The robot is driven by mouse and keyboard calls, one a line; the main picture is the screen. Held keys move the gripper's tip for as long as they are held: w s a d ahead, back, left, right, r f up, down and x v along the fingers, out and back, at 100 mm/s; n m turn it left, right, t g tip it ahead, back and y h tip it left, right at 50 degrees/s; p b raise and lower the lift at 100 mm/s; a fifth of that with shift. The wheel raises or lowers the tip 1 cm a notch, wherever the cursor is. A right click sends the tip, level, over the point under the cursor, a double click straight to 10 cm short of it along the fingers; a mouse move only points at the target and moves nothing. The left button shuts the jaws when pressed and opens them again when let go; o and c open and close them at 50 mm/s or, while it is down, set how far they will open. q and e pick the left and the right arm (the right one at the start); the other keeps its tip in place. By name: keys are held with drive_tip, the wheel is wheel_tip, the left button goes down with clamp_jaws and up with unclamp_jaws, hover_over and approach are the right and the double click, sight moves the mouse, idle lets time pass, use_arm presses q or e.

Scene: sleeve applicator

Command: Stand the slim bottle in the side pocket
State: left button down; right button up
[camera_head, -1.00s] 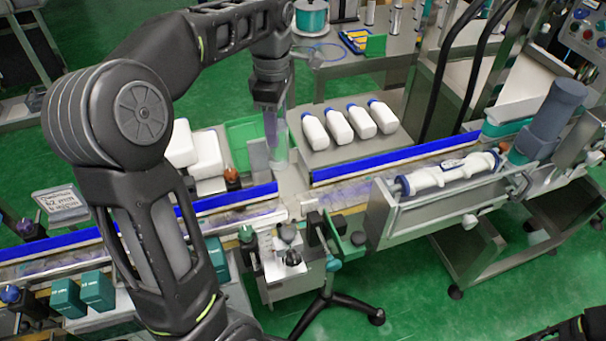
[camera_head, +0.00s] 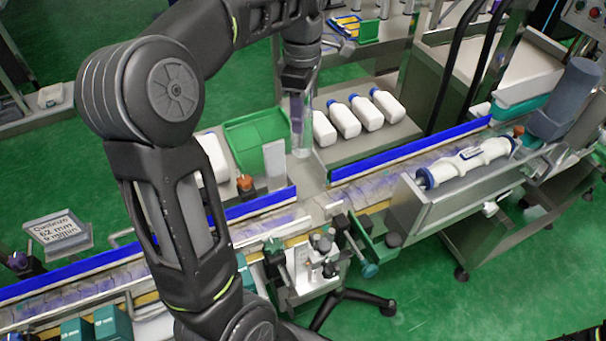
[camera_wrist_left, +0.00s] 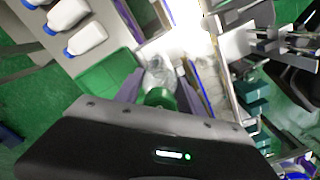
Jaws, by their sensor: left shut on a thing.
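The slim bottle (camera_head: 308,128) is clear, and it hangs roughly upright below my left gripper (camera_head: 297,92) in the head view. In the left wrist view the clear bottle (camera_wrist_left: 155,74) has a green cap (camera_wrist_left: 160,97), and the two fingers of my left gripper (camera_wrist_left: 158,92) close on it from both sides. The bottle is beside the green tray and the white bottles, behind the conveyor. I cannot tell whether its base touches anything. I cannot make out which part is the side pocket. My right gripper is out of view.
White bottles with blue caps (camera_head: 345,120) lie on a metal table behind the conveyor. A green tray (camera_head: 258,133) is left of the held bottle. Blue conveyor rails (camera_head: 410,150) run in front. A roller unit (camera_head: 468,163) stands right. A small sign (camera_head: 60,233) stands left.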

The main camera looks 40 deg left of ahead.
sight(303, 146)
use_arm(q)
drive_tip(key=shift+d+r, duration=0.1)
drive_tip(key=shift+d, duration=0.15)
drive_tip(key=shift+a, duration=0.1)
drive_tip(key=shift+f+p, duration=0.45)
drive_tip(key=shift+f, duration=2.75)
drive_tip(key=shift+f+p, duration=0.3)
drive_tip(key=shift+f, duration=1.55)
drive_tip(key=shift+f, duration=0.1)
drive_tip(key=c, duration=0.7)
unclamp_jaws()
